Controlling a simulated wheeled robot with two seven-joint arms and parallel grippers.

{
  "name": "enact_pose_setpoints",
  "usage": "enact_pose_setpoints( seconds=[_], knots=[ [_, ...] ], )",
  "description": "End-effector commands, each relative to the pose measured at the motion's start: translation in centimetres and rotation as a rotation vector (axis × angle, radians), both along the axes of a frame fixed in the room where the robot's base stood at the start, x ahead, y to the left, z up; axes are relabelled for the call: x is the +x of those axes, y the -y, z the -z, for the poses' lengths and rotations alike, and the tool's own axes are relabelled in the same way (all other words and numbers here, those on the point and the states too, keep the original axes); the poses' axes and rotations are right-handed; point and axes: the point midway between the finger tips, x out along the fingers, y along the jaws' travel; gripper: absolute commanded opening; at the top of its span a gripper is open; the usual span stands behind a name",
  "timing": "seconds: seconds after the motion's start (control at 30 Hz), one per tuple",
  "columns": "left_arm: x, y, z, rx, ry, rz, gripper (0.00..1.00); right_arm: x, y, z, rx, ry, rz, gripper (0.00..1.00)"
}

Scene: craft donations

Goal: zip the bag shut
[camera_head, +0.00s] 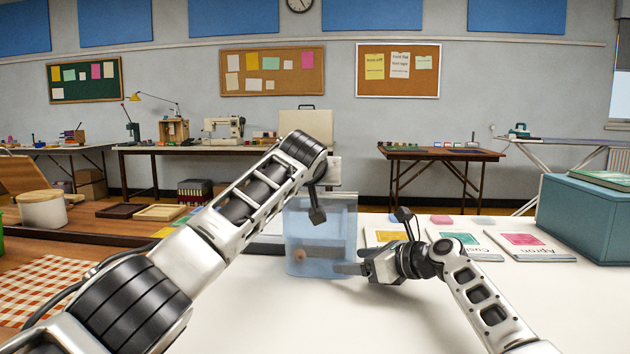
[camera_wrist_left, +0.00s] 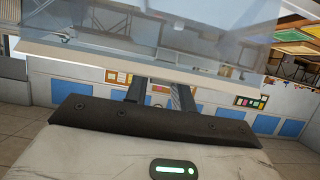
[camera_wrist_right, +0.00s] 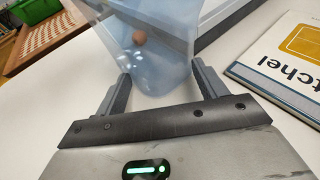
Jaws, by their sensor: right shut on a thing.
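The bag (camera_head: 320,235) is a translucent pale-blue pouch, held upright over the white table in the head view. A small brown round thing shows low in it, also in the right wrist view (camera_wrist_right: 139,38). My right gripper (camera_head: 350,269) is at the bag's lower right corner, shut on it; the bag's lower end (camera_wrist_right: 165,75) lies between its fingers. My left gripper (camera_wrist_left: 160,92) is at the bag's top. In the left wrist view a pale strip and clear sheet of the bag (camera_wrist_left: 150,62) cover its fingertips. I cannot make out the zip's slider.
Several pattern booklets (camera_head: 475,246) lie on the white table (camera_head: 400,315) to the right, before a teal box (camera_head: 588,215). A red checked cloth (camera_head: 45,290) and a white round pot (camera_head: 42,209) are at the left. The front of the white table is clear.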

Motion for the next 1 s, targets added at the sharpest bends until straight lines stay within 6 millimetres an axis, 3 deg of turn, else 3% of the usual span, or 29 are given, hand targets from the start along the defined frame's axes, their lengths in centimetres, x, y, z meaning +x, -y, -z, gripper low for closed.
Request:
enact_pose_setpoints(
  seconds=[0.03, 0.07, 0.1, 0.23, 0.5, 0.83, 0.87, 0.9, 1.0],
  knots=[
    [0.0, 0.0, 0.0, 0.000, 0.000, 0.000, 0.10, 0.3, 0.4, -0.2, 0.002, 0.006, 0.016, 0.58],
    [0.0, 0.0, 0.0, 0.000, 0.000, 0.000, 0.02, 0.3, 0.4, -0.2, 0.002, 0.006, 0.016, 0.58],
    [0.0, 0.0, 0.0, 0.000, 0.000, 0.000, 0.00, 0.3, 0.4, -0.2, 0.002, 0.006, 0.016, 0.58],
    [0.0, 0.2, 0.0, -0.001, 0.000, 0.001, 0.00, 0.3, 0.4, -0.2, 0.002, 0.006, 0.016, 0.58],
    [-0.2, 3.4, -0.1, -0.002, 0.000, 0.000, 0.00, 0.3, 0.4, -0.2, 0.001, 0.007, 0.015, 0.58],
    [-0.2, 3.7, 0.0, 0.000, 0.000, 0.001, 0.00, 0.3, 0.4, -0.2, 0.002, 0.006, 0.016, 0.58],
    [-0.2, 3.7, 0.0, 0.000, 0.000, 0.000, 0.28, 0.3, 0.4, -0.2, 0.002, 0.006, 0.016, 0.58],
    [-0.2, 3.7, 0.0, 0.000, 0.000, 0.000, 0.40, 0.3, 0.4, -0.2, 0.002, 0.006, 0.016, 0.58],
    [-0.2, 3.6, 0.0, -0.001, -0.001, 0.000, 0.44, 0.3, 0.4, -0.2, 0.002, 0.006, 0.016, 0.58]
  ],
)
